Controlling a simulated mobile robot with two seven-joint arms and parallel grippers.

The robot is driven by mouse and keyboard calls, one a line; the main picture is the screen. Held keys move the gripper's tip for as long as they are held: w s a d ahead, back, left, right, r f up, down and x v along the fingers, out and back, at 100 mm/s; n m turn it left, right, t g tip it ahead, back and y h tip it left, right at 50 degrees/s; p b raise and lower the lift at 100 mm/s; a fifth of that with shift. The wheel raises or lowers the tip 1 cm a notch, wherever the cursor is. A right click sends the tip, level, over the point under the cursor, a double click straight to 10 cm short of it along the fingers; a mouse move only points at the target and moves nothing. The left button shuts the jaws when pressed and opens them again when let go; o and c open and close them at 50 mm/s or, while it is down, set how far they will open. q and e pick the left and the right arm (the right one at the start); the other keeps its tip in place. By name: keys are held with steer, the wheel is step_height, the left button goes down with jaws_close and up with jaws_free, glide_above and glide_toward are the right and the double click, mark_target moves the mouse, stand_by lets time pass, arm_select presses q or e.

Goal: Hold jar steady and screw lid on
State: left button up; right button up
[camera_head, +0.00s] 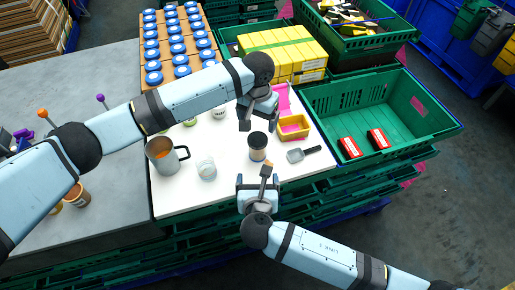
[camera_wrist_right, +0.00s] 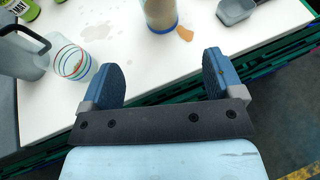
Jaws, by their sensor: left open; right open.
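A small jar (camera_head: 258,149) with beige-brown contents stands upright on the white table top. Its top looks dark, like a lid sitting on it; whether it is screwed down I cannot tell. My left gripper (camera_head: 258,122) is open, pointing down just behind and above the jar, apart from it in the picture. My right gripper (camera_head: 258,182) is open and empty at the table's front edge, facing the jar. The right wrist view shows the jar's lower part (camera_wrist_right: 160,14) beyond and between my open right fingers (camera_wrist_right: 168,80); its top is cut off there.
A grey metal mug (camera_head: 163,157) and a clear glass (camera_head: 206,168) stand left of the jar. A green crate (camera_head: 395,157) holds red boxes. Blue-lidded jars (camera_head: 178,45) stand behind. A brown patch lies beside the jar.

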mark_target(258, 139)
steer(key=x, duration=1.3)
steer(key=shift+r, duration=0.1)
jaws_close()
arm_select(q)
steer(key=n, duration=0.3)
steer(key=shift+d+n, duration=0.1)
steer(key=shift+n, duration=0.3)
steer(key=n, duration=0.5)
steer(key=shift+f, duration=4)
steer(key=c, duration=0.9)
